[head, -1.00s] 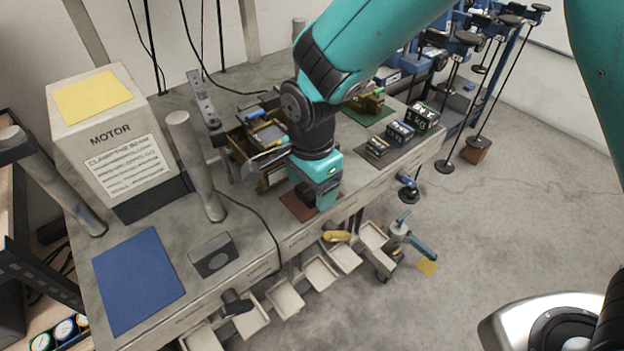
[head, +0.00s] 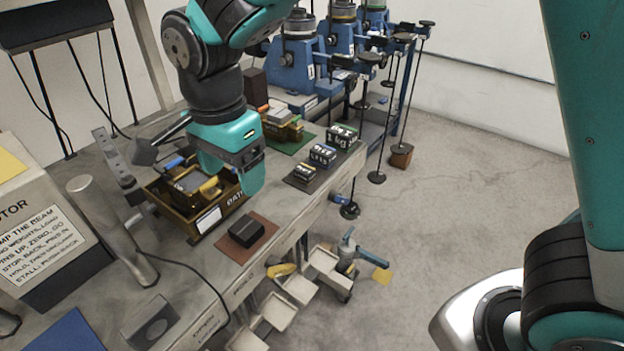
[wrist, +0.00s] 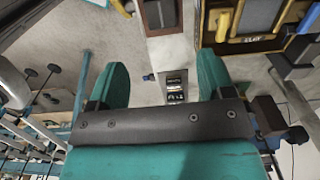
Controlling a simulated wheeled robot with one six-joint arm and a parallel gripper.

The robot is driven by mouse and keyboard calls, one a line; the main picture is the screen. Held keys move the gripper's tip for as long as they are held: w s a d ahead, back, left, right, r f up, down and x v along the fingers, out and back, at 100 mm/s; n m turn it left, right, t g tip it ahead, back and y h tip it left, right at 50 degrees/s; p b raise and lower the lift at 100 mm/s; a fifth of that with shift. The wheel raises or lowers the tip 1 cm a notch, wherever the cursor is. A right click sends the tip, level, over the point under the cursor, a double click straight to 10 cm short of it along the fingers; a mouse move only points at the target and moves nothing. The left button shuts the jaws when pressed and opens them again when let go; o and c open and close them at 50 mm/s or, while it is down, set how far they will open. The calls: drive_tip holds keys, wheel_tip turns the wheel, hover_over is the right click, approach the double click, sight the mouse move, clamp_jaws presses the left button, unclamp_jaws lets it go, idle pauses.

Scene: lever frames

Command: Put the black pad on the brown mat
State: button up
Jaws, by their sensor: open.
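The black pad (head: 246,231) lies flat on the brown mat (head: 240,257) near the front edge of the bench, with mat showing around it. My gripper (head: 245,182) is above and beyond the pad in the head view, apart from it, over the edge of the wooden tray. In the wrist view my gripper (wrist: 160,78) has its two teal fingers wide apart with nothing between them. The brown mat (wrist: 151,30) shows partly at the top edge of the wrist view.
A wooden tray (head: 207,222) with tools stands beside the mat. A dark mat with small weights (head: 322,156) and a green mat (head: 290,147) lie farther along. A motor box (head: 45,235), a post (head: 112,230) and a blue mat (head: 65,335) are at left. Open bins (head: 300,290) hang below the front edge.

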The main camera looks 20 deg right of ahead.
drive_tip(key=s+d+r+n+y, duration=0.2)
drive_tip(key=s+d+n, duration=0.3)
drive_tip(key=s+n, duration=0.3)
drive_tip(key=s+d+r+n+y, duration=0.2)
drive_tip(key=s+d+r+n, duration=0.1)
drive_tip(key=s+d+n, duration=0.3)
drive_tip(key=s+n, duration=0.2)
drive_tip(key=n, duration=0.2)
drive_tip(key=shift+d, duration=0.25)
